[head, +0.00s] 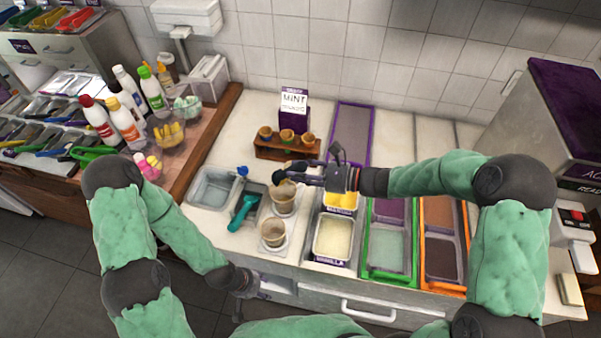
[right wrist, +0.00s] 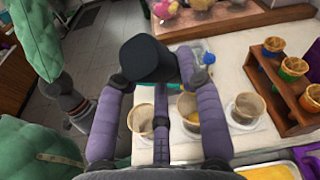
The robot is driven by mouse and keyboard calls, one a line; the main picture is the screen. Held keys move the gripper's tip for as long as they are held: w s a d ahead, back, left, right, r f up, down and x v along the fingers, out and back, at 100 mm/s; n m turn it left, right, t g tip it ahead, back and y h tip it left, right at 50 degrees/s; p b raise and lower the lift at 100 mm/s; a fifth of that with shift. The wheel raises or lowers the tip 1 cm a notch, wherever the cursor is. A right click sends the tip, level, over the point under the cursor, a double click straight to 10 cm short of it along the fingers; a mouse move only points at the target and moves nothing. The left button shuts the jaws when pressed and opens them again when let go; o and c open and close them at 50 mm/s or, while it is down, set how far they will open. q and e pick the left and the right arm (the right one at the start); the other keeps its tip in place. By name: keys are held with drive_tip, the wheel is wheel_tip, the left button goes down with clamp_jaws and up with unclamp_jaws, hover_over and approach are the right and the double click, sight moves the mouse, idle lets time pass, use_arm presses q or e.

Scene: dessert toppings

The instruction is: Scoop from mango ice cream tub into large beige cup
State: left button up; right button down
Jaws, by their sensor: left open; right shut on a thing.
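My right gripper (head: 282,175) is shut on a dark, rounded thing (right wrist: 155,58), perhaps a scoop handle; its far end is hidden. It is above and partly in front of a beige cup (head: 283,198) on a pale saucer. Another beige cup (head: 273,233) stands nearer me. The right wrist view shows three beige cups, the middle one (right wrist: 190,106) with something yellowish inside; I cannot tell which is the large one. The mango tub (head: 341,201), deep yellow inside, lies under my right wrist. My left gripper (head: 248,284) is open, low by the counter front.
A pale yellow vanilla tub (head: 333,238), a green-edged tub (head: 389,242) and an orange-edged tub (head: 443,248) line the counter. A teal scoop (head: 242,213) lies left of the cups. A wooden cone rack (head: 287,147) stands behind. Bottles (head: 128,120) crowd the left counter.

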drive_tip(key=m+t+h, duration=0.1)
drive_tip(key=m+t, duration=0.3)
drive_tip(key=m, duration=0.1)
drive_tip(key=shift+a+f, duration=0.1)
drive_tip(key=shift+f, duration=0.05)
drive_tip(key=shift+w+m+t+h, duration=0.1)
drive_tip(key=shift+m+t+h, duration=0.7)
drive_tip(key=shift+m, duration=0.4)
drive_tip(key=shift+w+m+t+h, duration=0.1)
drive_tip(key=shift+m+t+h, duration=0.7)
drive_tip(key=shift+m, duration=0.4)
drive_tip(key=shift+f+b, duration=0.35)
drive_tip(key=shift+f, duration=0.25)
wheel_tip(320, 180, up, 6)
drive_tip(key=p, duration=0.5)
drive_tip(key=shift+r, duration=0.1)
